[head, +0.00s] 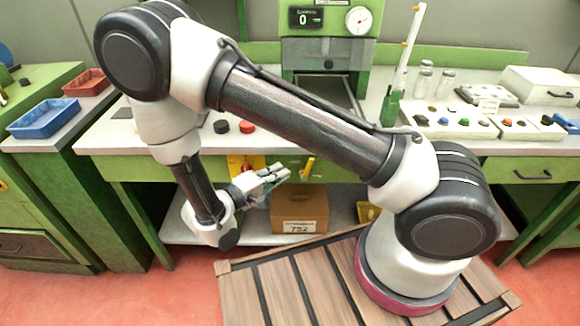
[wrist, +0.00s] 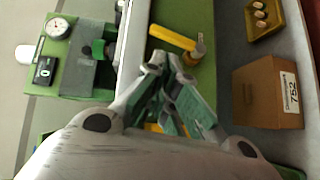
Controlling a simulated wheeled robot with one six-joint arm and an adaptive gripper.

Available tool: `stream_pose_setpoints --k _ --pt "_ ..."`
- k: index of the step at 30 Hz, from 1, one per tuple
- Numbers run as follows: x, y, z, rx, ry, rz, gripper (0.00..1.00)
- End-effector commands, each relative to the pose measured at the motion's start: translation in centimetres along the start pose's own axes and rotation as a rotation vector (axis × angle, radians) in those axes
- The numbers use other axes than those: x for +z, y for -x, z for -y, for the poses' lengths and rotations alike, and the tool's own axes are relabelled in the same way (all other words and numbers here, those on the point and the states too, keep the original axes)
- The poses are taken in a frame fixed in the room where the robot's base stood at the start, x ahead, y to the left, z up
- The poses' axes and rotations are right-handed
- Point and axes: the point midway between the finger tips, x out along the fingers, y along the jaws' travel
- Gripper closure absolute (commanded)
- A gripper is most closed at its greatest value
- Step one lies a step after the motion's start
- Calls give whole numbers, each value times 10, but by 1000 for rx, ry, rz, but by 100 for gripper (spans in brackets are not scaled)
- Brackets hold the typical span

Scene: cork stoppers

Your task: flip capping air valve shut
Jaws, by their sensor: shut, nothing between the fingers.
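The air valve has a yellow lever (head: 309,167) on the green front of the bench, just below the worktop. In the head view the lever stands nearly upright with a slight tilt. In the wrist view the yellow lever (wrist: 172,37) runs slantwise to a brass body (wrist: 200,48). My gripper (head: 284,173) is shut and empty, to the left of the lever in the head view. In the wrist view my gripper's fingertips (wrist: 168,65) are close to the lever, with a gap showing between them.
A yellow panel with a red knob (head: 243,165) is on the bench front behind my gripper. A cardboard box marked 752 (head: 299,208) stands on the lower shelf, beside a yellow tray of corks (wrist: 278,24). The green capping machine (head: 330,50) with its gauge stands above.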

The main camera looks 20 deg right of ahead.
Motion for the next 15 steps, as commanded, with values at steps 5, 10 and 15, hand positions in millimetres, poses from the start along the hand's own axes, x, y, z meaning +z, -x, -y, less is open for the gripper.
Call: stream_pose_setpoints --k 5,10,15 --pt "0 34 0 -2 -2 -3 100" --pt "0 50 0 0 -1 -1 100" --pt "0 54 0 0 0 0 100"
